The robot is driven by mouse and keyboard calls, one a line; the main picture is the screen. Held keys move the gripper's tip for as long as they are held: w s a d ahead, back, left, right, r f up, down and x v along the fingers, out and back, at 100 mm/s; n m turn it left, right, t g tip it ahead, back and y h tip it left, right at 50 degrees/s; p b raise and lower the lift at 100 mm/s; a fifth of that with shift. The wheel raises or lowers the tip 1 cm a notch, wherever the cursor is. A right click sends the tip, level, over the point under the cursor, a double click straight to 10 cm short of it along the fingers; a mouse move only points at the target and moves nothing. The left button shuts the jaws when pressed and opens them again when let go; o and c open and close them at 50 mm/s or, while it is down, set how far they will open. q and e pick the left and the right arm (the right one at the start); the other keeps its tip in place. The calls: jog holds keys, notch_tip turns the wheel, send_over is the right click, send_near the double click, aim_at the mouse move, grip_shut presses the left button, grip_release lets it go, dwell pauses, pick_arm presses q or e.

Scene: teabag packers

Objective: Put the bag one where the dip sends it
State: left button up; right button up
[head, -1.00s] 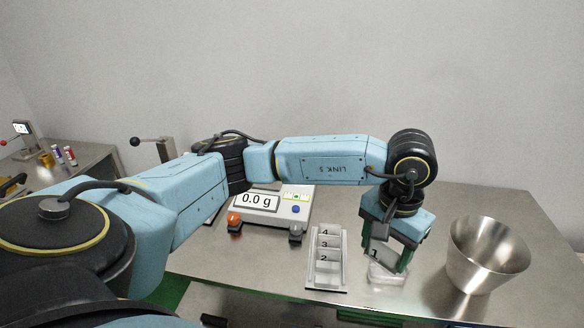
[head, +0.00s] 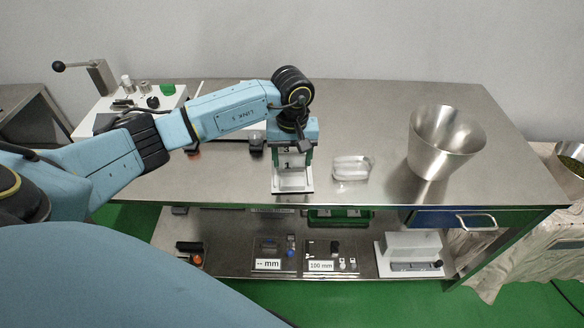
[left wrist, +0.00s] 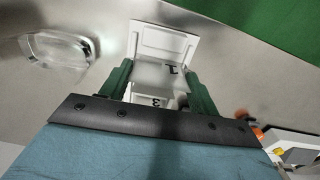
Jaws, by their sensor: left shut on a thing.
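My left gripper (head: 291,162) has its green fingers shut on bag one (head: 288,165), a pale, see-through bag marked 1. In the left wrist view, bag one (left wrist: 163,76) is upright between the fingers. It is over or in the white numbered rack (head: 293,186); I cannot tell whether it touches the rack. A 3 shows behind the bag; the rack's other numbers are hidden by the gripper. The clear dish (head: 351,168) stands just right of the rack, and also shows in the left wrist view (left wrist: 57,50). My right gripper is not in view.
A steel bucket (head: 440,148) stands on the table to the right. The balance is mostly hidden behind my left arm. A lower shelf holds cards, small parts and a white box (head: 408,250). Bare table lies between the dish and the bucket.

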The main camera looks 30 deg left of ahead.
aim_at(292, 170)
pick_arm(q)
jog(key=shift+f, duration=1.85)
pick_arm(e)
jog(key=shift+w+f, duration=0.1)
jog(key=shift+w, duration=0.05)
pick_arm(q)
jog(key=shift+f+b, duration=0.15)
jog(key=shift+b, duration=0.15)
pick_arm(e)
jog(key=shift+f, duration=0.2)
pick_arm(q)
jog(key=o, duration=0.8)
jog(key=shift+o, duration=0.6)
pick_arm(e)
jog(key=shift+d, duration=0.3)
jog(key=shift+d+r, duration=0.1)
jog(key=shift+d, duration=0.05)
